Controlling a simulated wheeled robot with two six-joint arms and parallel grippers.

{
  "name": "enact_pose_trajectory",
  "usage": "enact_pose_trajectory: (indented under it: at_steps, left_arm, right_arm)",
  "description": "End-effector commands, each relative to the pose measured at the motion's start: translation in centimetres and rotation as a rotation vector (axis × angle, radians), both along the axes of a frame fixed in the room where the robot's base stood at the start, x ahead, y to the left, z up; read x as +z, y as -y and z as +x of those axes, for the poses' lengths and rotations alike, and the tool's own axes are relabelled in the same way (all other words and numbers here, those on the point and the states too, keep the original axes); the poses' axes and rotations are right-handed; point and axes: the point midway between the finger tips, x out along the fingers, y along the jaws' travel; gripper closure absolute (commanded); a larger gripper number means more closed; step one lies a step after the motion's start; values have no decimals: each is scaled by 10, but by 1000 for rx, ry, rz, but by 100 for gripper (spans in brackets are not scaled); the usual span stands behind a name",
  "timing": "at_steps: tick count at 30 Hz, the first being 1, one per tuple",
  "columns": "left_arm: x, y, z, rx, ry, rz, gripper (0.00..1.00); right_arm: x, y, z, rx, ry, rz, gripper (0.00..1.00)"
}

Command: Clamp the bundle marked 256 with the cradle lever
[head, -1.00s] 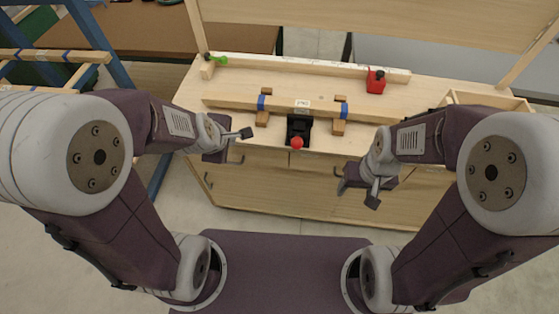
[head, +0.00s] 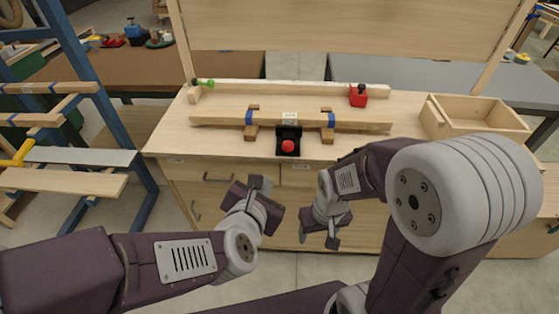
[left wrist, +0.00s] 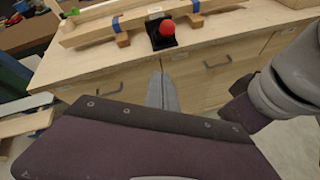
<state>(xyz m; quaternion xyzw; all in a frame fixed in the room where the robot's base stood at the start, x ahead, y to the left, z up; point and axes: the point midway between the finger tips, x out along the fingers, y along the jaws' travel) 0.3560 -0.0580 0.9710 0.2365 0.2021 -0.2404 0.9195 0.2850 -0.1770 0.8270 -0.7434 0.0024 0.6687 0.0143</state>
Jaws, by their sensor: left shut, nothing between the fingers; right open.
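A long wooden bundle (head: 225,121) with two blue bands lies across two wooden cradle blocks on the workbench (head: 175,141). Its white label (head: 290,117) is too small to read. The black cradle clamp (head: 289,134) stands at the bundle's middle, with a red ball knob (head: 288,146) on its lever at the bench's front side. The knob also shows in the left wrist view (left wrist: 166,24). My left gripper (head: 259,184) is shut and empty, in front of the bench and below the knob. My right gripper (head: 332,242) is open and empty, lower and further right.
A red block with a black knob (head: 358,95) and a green clamp (head: 204,83) sit at the back rail. An open wooden box (head: 475,116) stands at the right. A blue rack with boards (head: 60,155) stands left of the bench. The bench's front strip beside the clamp is clear.

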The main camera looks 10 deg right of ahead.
Motion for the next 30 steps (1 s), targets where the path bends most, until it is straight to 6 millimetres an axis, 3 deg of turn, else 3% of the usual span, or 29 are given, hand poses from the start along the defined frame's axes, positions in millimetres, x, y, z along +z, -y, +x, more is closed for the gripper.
enact_pose_trajectory:
  at_steps: [8, 15, 17, 22, 24, 30]
  left_arm:
    - [-9, 7, 21, 2, -6, 11, 100]
    - [-19, 17, 41, 0, -7, 7, 100]
    - [-34, 22, 54, 3, -2, 3, 100]
    - [-52, 35, 83, 2, -2, 2, 100]
    - [-34, 44, 88, 0, 3, -2, 100]
    - [-23, 56, 97, 0, 0, 0, 100]
  right_arm:
    - [28, 0, 0, 0, 0, 0, 38]
    - [72, 0, 0, 0, 0, 0, 38]
    - [60, 0, 0, 0, 1, 0, 38]
    - [61, 0, 0, 0, -1, 0, 38]
    - [73, 0, 0, 0, -1, 0, 38]
    - [82, 0, 0, 0, 0, 0, 38]
